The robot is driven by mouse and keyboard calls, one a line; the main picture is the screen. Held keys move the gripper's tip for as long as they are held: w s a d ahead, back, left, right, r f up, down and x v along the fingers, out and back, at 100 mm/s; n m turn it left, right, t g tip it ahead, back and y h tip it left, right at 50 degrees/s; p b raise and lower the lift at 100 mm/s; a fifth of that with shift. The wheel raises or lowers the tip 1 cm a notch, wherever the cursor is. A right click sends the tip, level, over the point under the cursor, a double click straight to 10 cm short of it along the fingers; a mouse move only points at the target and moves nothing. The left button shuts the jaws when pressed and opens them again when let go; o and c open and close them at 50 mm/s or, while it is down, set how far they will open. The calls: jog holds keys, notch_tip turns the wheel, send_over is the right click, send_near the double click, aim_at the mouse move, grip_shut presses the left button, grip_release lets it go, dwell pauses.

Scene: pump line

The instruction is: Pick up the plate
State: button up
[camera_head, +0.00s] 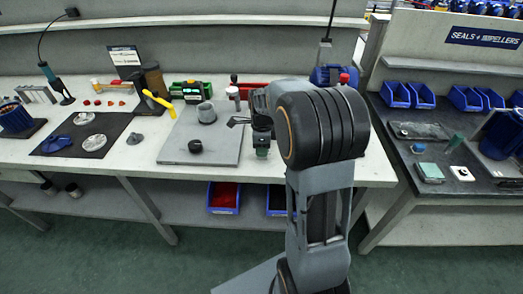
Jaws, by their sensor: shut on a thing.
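My gripper (262,146) points down over the right part of the bench, beside the right edge of a flat grey board (178,153). It is shut on a small dark green piece (262,153), mostly hidden by the jaws. I cannot tell whether this piece is the plate. Two round silver discs lie on a black mat (60,133) at the left: one at the back (84,118) and one at the front (95,142). A flat green piece (430,170) lies on the right-hand bench.
A grey cylindrical part (206,113) and a black knob (195,146) sit on the grey board. A yellow-handled tool (158,102), a green box (190,90) and a blue container (325,77) stand behind. Blue bins (223,197) sit on the lower shelf.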

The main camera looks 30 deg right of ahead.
jog(key=shift+r, duration=0.15)
jog(key=shift+r, duration=0.3)
jog(key=r, duration=0.4)
jog(key=shift+s+a+p, duration=0.15)
jog(key=shift+s+p, duration=0.15)
jog(key=shift+p, duration=0.1)
jog(key=s+a+r, duration=0.4)
jog(key=s+r, duration=0.4)
jog(key=s, duration=0.4)
jog(key=shift+s+r, duration=0.35)
jog(key=shift+w+f, duration=0.1)
